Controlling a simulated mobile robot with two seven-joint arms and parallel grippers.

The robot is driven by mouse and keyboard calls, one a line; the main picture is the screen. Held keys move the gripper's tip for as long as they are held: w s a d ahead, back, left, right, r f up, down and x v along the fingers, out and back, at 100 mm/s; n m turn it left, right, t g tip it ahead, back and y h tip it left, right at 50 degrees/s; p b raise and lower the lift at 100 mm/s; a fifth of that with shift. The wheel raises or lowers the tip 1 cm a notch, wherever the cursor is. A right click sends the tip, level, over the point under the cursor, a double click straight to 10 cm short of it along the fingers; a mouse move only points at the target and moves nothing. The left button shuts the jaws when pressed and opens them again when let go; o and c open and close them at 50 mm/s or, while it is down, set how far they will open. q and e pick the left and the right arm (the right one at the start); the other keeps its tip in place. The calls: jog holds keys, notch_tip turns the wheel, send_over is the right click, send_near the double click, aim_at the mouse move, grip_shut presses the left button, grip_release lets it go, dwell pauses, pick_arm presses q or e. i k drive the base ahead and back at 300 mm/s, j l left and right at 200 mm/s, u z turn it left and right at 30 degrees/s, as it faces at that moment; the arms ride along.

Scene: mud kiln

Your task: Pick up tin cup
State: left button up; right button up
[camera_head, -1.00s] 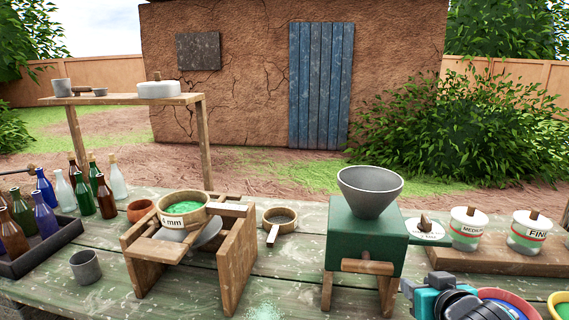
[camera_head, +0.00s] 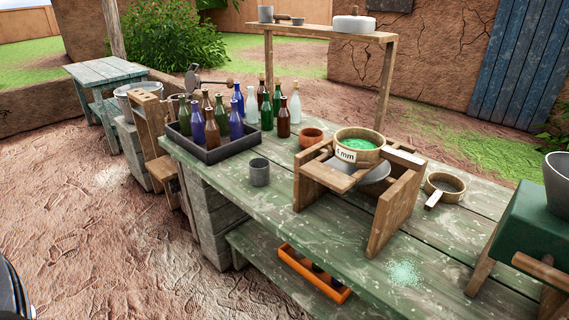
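A small grey metal-looking cup (camera_head: 259,173), which fits the tin cup, stands upright on the green worktable (camera_head: 235,205). It is between the dark bottle tray (camera_head: 213,153) and the wooden sieve stand (camera_head: 395,213), near the table's front edge. Nothing covers it. A second grey cup (camera_head: 265,14) stands on the wooden shelf behind the table. Neither of my grippers shows; only a dark, rounded part, which seems to be mine, is at the lower left edge.
Several coloured bottles stand in the tray and behind it. A clay bowl (camera_head: 311,137), a sieve with green grains (camera_head: 357,145), a small handled sieve (camera_head: 443,187) and a green grinder (camera_head: 530,235) are on the table. An orange crate (camera_head: 314,275) sits on the lower shelf. Dirt ground at left is open.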

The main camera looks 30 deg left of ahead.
aim_at(258, 167)
jog(key=u, duration=0.9)
jog(key=i+j+u, duration=0.15)
jog(key=j, duration=0.2)
jog(key=i+j+u, duration=0.2)
jog(key=i+j, duration=0.05)
jog(key=j, duration=0.1)
